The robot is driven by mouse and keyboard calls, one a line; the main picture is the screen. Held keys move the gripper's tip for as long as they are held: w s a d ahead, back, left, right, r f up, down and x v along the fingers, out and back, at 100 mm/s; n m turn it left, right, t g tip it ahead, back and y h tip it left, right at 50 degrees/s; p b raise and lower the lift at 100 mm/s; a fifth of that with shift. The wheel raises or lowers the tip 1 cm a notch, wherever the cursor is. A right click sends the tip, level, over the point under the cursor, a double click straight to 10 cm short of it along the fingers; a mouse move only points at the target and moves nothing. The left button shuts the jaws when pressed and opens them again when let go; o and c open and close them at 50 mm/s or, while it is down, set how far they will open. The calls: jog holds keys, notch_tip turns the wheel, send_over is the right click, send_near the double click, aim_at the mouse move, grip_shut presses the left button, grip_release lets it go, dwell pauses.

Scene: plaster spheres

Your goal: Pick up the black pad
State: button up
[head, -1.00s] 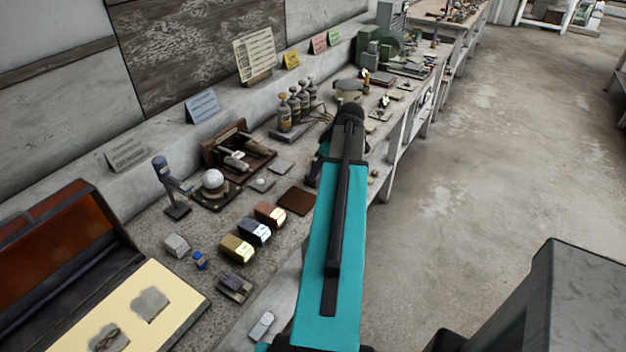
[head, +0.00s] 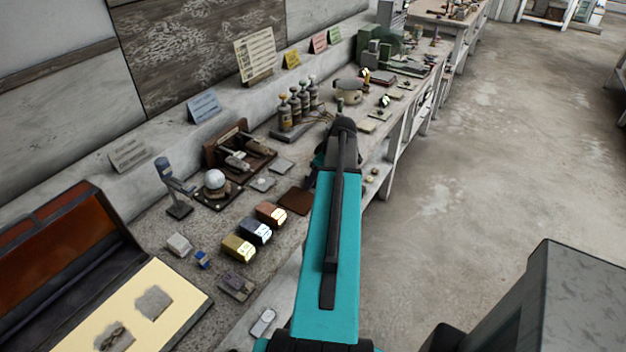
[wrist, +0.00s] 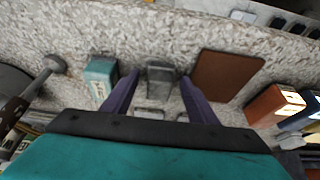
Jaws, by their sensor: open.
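In the wrist view, the two purple fingers of my gripper (wrist: 159,74) are apart and point at the speckled bench top. A small dark grey, block-like thing (wrist: 160,88) lies between them, the likeliest match for the black pad; I cannot tell for certain. No contact with either finger is clear. A flat brown pad (wrist: 228,75) lies just right of the right finger. In the head view the brown pad (head: 296,201) shows beside my arm, while my arm hides the dark grey thing and most of my gripper.
A teal box (wrist: 101,76) stands close left of the left finger. Copper (head: 271,214), dark blue-grey (head: 255,230) and gold (head: 238,247) blocks sit in a row near the brown pad. Bottles (head: 299,100) stand behind.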

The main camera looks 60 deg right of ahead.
jog(key=c, duration=1.1)
jog(key=shift+r, duration=0.1)
jog(key=shift+r+b, duration=0.85)
jog(key=shift+r, duration=0.75)
jog(key=s+b, duration=0.1)
jog(key=s, duration=0.4)
jog(key=s+d+r+b, duration=0.1)
jog(key=s+b, duration=0.1)
jog(key=s, duration=0.3)
jog(key=s+d+b, duration=0.1)
jog(key=s, duration=0.4)
jog(key=shift+s+r, duration=0.35)
jog(key=shift+s, duration=0.05)
